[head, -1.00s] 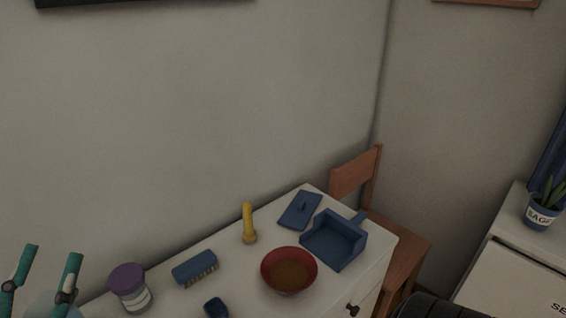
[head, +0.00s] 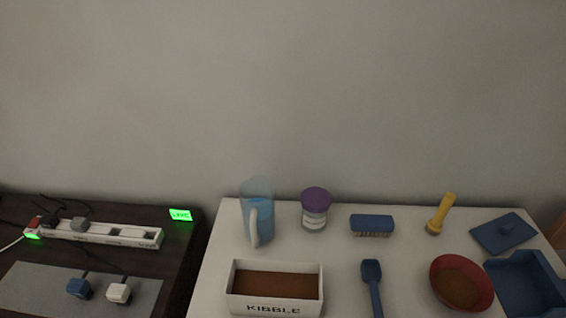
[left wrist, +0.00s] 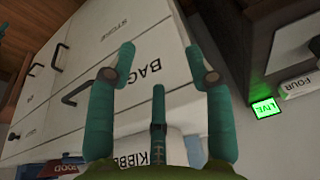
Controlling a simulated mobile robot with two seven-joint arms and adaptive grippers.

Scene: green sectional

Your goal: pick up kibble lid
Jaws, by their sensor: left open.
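The white KIBBLE box (head: 276,306) stands at the front left of the same top, open, with brown kibble inside. My left gripper (left wrist: 159,62) shows only in the left wrist view. Its two teal fingers are wide apart with nothing between them. White fronts with dark handles lie beyond them. The lid does not show in that view. My right gripper is in neither view.
A blue dustpan (head: 527,284) and a red bowl (head: 462,283) sit close to the lid. A yellow flashlight (head: 440,214), blue brush (head: 372,223), blue scoop (head: 372,285), purple-capped jar (head: 315,209) and clear blue jug (head: 257,212) share the top. A power strip (head: 95,235) lies on the dark surface left.

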